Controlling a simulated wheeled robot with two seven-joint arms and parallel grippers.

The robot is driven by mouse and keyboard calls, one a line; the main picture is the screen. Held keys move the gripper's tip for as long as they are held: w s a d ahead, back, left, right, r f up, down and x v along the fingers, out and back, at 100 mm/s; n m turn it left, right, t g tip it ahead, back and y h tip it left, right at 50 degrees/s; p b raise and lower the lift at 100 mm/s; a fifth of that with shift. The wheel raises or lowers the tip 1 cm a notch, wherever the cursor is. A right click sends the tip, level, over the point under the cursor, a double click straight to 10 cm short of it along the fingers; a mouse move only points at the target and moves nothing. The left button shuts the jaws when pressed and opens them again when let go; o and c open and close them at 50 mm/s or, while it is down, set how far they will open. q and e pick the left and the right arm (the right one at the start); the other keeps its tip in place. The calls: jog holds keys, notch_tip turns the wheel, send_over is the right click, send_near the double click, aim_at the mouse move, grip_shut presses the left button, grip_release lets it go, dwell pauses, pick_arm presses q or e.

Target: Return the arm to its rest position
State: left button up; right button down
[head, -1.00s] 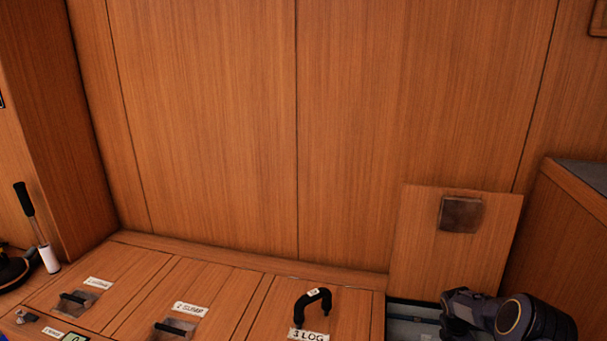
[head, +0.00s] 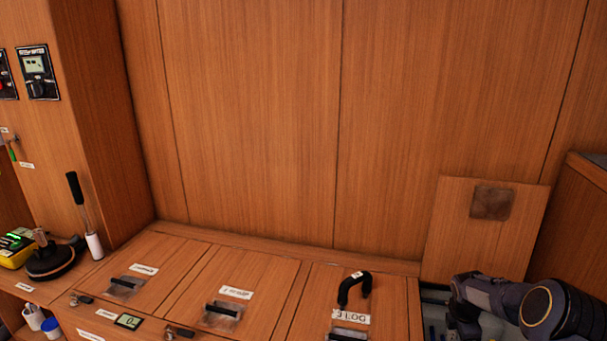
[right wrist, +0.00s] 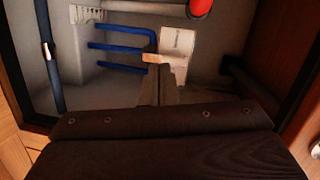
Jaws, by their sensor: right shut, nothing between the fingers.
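My right arm (head: 520,305) comes in at the lower right of the head view, over an open locker (head: 436,297). Its gripper is hidden there. In the right wrist view my right gripper (right wrist: 158,62) is shut and empty, with its fingers pointing into the locker. Blue bars (right wrist: 122,48) and a white label (right wrist: 178,42) lie beyond the fingertips; I cannot tell whether the fingers touch anything. My left arm and gripper are not in view.
The locker's raised lid (head: 510,230) leans against the wood wall. Closed lids with black handles (head: 222,308) lie to the left, one with a black arched handle (head: 354,287).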

jog(key=s+a+r+m+t+y, duration=0.1)
jog(key=s+a+r+m, duration=0.5)
jog(key=r, duration=0.5)
jog(key=s+a+r+m+t+y, duration=0.1)
jog(key=s+a+r+m+t, duration=0.15)
jog(key=s+a+r, duration=0.6)
jog(key=s+a+r+m+t+y, duration=0.1)
jog(key=s+a+r+m+y, duration=0.1)
jog(key=s+a+m, duration=0.55)
jog(key=s+a+r+m+t+y, duration=0.15)
jog(key=s+a, duration=0.25)
jog(key=s, duration=0.7)
notch_tip(320, 180, up, 37)
jog(key=g+p, duration=0.1)
jog(key=p, duration=3.6)
jog(key=shift+d+f+m, duration=0.2)
jog(key=shift+d+m, duration=0.05)
jog(key=shift+m, duration=0.1)
jog(key=shift+w+y, duration=0.1)
jog(key=shift+y, duration=0.15)
